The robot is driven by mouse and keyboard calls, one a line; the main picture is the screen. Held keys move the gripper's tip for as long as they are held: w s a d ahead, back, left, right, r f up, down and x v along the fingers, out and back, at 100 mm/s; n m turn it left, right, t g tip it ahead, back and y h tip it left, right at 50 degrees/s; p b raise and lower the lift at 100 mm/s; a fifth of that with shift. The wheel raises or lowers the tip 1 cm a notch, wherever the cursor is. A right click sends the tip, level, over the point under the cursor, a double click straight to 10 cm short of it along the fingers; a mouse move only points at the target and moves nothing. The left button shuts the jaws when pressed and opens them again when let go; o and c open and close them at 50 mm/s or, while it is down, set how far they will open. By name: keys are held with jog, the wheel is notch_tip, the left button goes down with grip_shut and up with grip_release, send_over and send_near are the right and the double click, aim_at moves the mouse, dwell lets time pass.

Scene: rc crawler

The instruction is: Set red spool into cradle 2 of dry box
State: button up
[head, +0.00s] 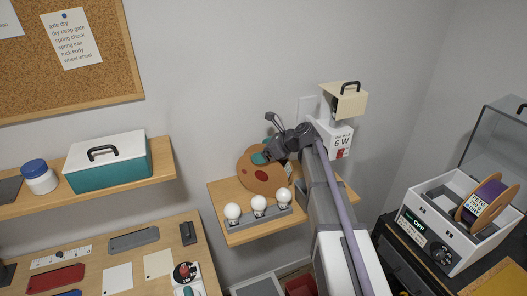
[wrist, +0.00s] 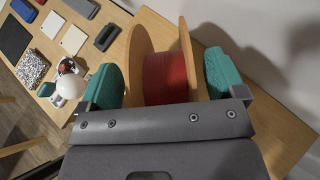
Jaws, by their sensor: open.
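The red spool (head: 252,172), with wooden flanges around a red winding, stands on the wall shelf (head: 220,212) in the head view. In the wrist view the spool (wrist: 165,78) lies between the teal fingers of my gripper (wrist: 162,80). The fingers are apart, with gaps visible beside the flanges. In the head view my gripper (head: 266,151) is at the spool's upper part, partly hidden by the arm. The white dry box (head: 441,228) stands at the right. A purple spool (head: 485,200) sits in its right part; its left part looks empty. I cannot read the cradle numbers.
Several bulbs (head: 258,205) stand in a grey holder in front of the red spool. A white box with an open cream lid (head: 345,102) is behind it. The dry box's clear lid (head: 492,135) is raised. A teal case (head: 110,172) sits on the left shelf.

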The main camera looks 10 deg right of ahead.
jog(key=shift+r, duration=0.25)
jog(key=shift+s+d+r+p, duration=0.15)
jog(key=shift+d+r+p, duration=0.1)
jog(key=shift+p, duration=0.2)
jog(key=p+v, duration=0.1)
jog(key=v, duration=0.2)
jog(key=shift+s+d+f, duration=0.15)
jog(key=shift+f, duration=0.05)
jog(key=s+d, duration=0.6)
jog(key=d, duration=0.3)
jog(key=s+a+f+n+g+h, duration=0.2)
jog(key=s+a+n+h, duration=0.1)
jog(key=s+n, duration=0.4)
jog(key=s+a+f+n+g+h, duration=0.2)
jog(key=s+a+f+n+h, duration=0.1)
jog(key=s+n, duration=0.4)
jog(key=s+a+f+n+g+h, duration=0.2)
jog(key=s+a+f+n+h, duration=0.1)
jog(key=s+n, duration=0.4)
jog(key=a+n, duration=0.1)
jog(key=n, duration=0.2)
jog(key=shift+a+n, duration=0.25)
jog(key=shift+n, duration=0.05)
jog(key=shift+o, duration=0.4)
